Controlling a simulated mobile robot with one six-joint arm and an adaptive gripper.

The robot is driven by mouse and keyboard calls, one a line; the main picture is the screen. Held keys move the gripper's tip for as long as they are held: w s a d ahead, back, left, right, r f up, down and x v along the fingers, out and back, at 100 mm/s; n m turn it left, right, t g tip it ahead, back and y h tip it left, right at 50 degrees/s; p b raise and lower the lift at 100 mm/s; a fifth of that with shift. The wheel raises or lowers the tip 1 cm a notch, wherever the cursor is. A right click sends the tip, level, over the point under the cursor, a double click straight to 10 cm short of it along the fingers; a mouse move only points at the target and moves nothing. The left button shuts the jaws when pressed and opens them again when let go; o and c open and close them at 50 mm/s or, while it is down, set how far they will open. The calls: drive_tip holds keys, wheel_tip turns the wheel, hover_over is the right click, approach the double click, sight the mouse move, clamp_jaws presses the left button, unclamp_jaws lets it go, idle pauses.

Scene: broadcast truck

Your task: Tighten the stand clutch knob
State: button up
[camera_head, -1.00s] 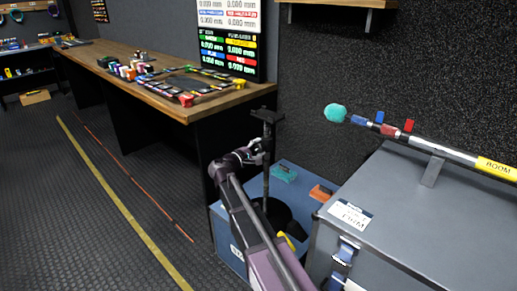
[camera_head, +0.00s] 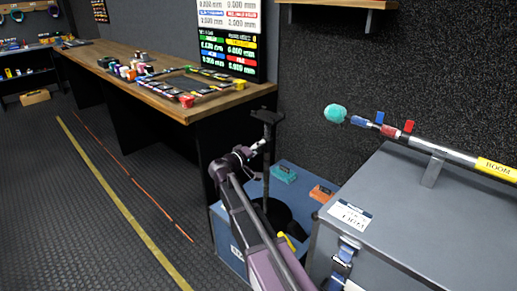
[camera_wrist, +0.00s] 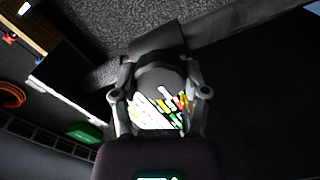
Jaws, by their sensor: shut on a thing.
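The stand is a slim black post (camera_head: 266,170) with a flat dark plate (camera_head: 268,116) on top, upright behind the end of my arm. My gripper (camera_head: 264,143) is at the post's upper part, a little below the plate. In the wrist view, my gripper (camera_wrist: 160,94) has one finger on each side of a dark rounded knob (camera_wrist: 159,77) and is shut on it. The knob is too small and covered to make out in the head view. How tight it is cannot be told.
A wooden bench (camera_head: 150,80) with several small items stands behind and left. A grey case (camera_head: 400,215) with a boom pole (camera_head: 450,152) on it is close on the right. A blue box (camera_head: 229,240) is low beside the stand. The floor at left is open.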

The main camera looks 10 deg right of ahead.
idle(0.3)
drive_tip(key=o, duration=1.1)
drive_tip(key=shift+w+d, duration=0.1)
drive_tip(key=shift+o, duration=0.2)
drive_tip(key=v, duration=1.2)
